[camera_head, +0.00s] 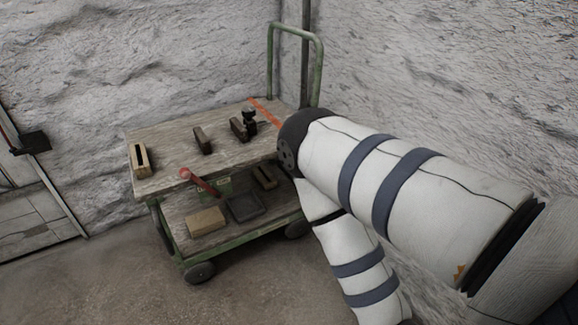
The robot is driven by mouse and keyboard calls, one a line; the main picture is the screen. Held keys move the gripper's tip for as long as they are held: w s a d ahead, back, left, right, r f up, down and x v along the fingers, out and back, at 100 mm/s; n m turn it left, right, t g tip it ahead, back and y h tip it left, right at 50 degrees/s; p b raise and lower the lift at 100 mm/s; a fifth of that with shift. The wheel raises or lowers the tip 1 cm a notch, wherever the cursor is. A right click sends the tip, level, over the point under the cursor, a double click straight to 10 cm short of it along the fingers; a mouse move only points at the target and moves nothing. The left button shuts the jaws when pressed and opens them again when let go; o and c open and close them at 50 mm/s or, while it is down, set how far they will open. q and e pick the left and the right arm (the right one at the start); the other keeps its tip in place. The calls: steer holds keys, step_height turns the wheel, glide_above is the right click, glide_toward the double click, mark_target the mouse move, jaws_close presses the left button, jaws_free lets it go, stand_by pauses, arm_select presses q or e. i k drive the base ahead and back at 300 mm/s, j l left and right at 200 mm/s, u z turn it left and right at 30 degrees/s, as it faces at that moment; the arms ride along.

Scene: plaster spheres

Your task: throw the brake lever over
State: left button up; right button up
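The brake lever (200,182) is a red bar with a round red knob at its left, upper end. It sits at the front side of a green-framed cart (160,185) with a wooden top, beside a small green plate (217,187). The lever slants down to the right from its knob. My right arm comes in from the right; its dark elbow joint hides the cart's right end, and the arm then folds back down out of the picture. Neither gripper is in view. Nothing of mine visibly touches the lever.
Several wooden blocks, one slotted (141,160), and a small black object (249,118) stand on the cart top. The lower shelf holds a pale block (205,221) and a dark tray (243,207). Rough walls close in behind. The floor in front is clear.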

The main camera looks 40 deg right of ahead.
mark_target(185, 172)
steer(key=z, duration=0.45)
steer(key=i+l, duration=0.15)
steer(key=l, duration=0.2)
steer(key=i+l+z, duration=0.1)
steer(key=l, duration=0.25)
steer(key=i+l, duration=0.4)
steer(key=l, duration=0.25)
steer(key=z, duration=0.05)
